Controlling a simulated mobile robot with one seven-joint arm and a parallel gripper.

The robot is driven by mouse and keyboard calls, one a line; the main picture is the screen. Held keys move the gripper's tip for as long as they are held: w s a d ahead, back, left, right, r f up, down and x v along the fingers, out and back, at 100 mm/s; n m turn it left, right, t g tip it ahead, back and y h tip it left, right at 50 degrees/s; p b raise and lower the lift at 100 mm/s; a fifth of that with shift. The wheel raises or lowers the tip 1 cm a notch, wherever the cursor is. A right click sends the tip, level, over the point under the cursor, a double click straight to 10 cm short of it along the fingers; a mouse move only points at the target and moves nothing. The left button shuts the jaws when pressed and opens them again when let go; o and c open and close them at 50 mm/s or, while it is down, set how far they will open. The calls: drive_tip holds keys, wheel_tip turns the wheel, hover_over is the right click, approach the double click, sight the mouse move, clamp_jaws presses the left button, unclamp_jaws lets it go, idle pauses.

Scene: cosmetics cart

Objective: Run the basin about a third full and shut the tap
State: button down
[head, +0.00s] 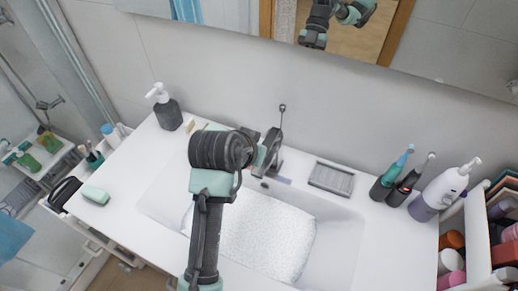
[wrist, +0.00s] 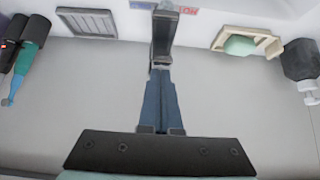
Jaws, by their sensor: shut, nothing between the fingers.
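The white basin (head: 345,240) is set in the counter. A pale speckled patch (head: 265,240), which looks like water, covers much of its floor; I cannot tell its depth. The grey tap (head: 272,148) stands at the basin's back edge with a thin lever rising from it. It also shows in the wrist view as a dark upright piece (wrist: 165,35). My gripper (wrist: 161,72) is shut and empty, its blue fingers pointing at the tap, close to or touching it. In the head view my wrist hides the fingers and part of the tap; no stream is visible.
Right of the tap are a grey ridged dish (head: 331,178), electric toothbrushes (head: 401,188) and a white pump bottle (head: 447,187). A dark soap dispenser (head: 168,114) stands back left. A green box (head: 95,195) lies on the left counter end. The mirror (head: 340,40) is behind.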

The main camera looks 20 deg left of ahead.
drive_tip(key=shift+w+r+p, duration=0.1)
drive_tip(key=shift+r+p, duration=0.3)
drive_tip(key=r+p, duration=0.1)
drive_tip(key=r, duration=0.1)
drive_tip(key=r+p, duration=0.1)
drive_tip(key=p, duration=0.1)
drive_tip(key=shift+w+d+r, duration=0.1)
drive_tip(key=shift+w+r, duration=0.1)
drive_tip(key=shift+r, duration=0.15)
drive_tip(key=b+v, duration=0.2)
drive_tip(key=v, duration=0.8)
drive_tip(key=w+d+r+t, duration=0.2)
drive_tip(key=d+r+t, duration=0.1)
drive_tip(key=r, duration=0.5)
drive_tip(key=w+d+r+t, duration=0.1)
drive_tip(key=d+r+t, duration=0.25)
drive_tip(key=r, duration=0.35)
drive_tip(key=w+d+r+t, duration=0.2)
drive_tip(key=r+t, duration=0.2)
drive_tip(key=r, duration=0.4)
drive_tip(key=s+d+r+t, duration=0.3)
drive_tip(key=s+r, duration=0.3)
drive_tip(key=r, duration=0.3)
drive_tip(key=s+d+r+t, duration=0.4)
drive_tip(key=s+r+t, duration=0.1)
drive_tip(key=r, duration=0.5)
drive_tip(key=shift+s+t, duration=0.35)
drive_tip(key=shift+s, duration=0.4)
